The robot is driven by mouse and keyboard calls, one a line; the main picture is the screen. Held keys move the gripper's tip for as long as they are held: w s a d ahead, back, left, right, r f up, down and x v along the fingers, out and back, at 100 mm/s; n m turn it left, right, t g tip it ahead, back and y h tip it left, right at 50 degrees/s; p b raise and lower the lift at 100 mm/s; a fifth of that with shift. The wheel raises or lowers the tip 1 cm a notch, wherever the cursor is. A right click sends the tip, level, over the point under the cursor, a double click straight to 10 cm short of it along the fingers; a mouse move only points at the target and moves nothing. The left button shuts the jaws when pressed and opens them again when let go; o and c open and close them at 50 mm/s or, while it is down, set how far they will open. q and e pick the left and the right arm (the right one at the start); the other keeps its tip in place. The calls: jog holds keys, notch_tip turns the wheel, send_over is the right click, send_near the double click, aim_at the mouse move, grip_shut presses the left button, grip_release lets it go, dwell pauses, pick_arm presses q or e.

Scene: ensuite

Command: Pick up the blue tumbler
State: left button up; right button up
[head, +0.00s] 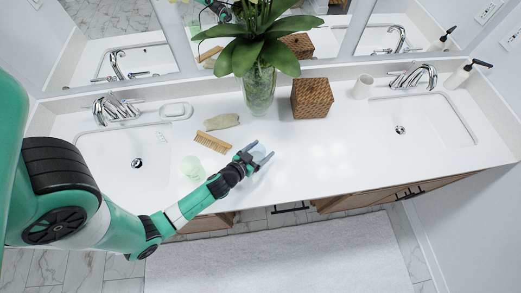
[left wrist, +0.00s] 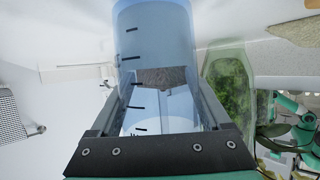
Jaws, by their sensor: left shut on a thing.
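The blue tumbler (left wrist: 158,40) is clear, light blue and marked with short dark lines. It fills the middle of the left wrist view, between the fingers of my left gripper (left wrist: 158,118). In the head view my left gripper (head: 264,158) is over the front middle of the white counter, shut on the tumbler. The tumbler (head: 258,151) is faint there and partly hidden by the fingers. I cannot tell whether its base touches the counter. My right gripper is out of view.
A pale green tumbler (head: 192,168) stands left of my gripper. A glass vase (head: 259,90) with a plant and a wicker box (head: 312,98) stand at the back.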

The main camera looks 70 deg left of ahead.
pick_arm(q)
jog(key=shift+r+p, duration=0.4)
jog(key=shift+r, duration=0.45)
jog(key=s+d+r, duration=0.5)
jog(key=s+r, duration=0.5)
jog(key=s, duration=0.2)
jog(key=shift+s+d+r+p, duration=0.3)
jog(key=shift+s+d+r, duration=0.1)
jog(key=w+d+m+h, duration=0.2)
jog(key=w+d, duration=0.2)
jog(key=w, duration=0.3)
jog(key=w+d+m+t+h, duration=0.1)
jog(key=w+d+m+h, duration=0.1)
jog(key=w, duration=0.5)
jog(key=w+d+f+m+t+h, duration=0.1)
jog(key=w+d+m+h, duration=0.1)
jog(key=w+d, duration=0.3)
jog(key=shift+w+d+h, duration=0.35)
jog(key=shift+w+h, duration=0.15)
jog(key=shift+w, duration=0.55)
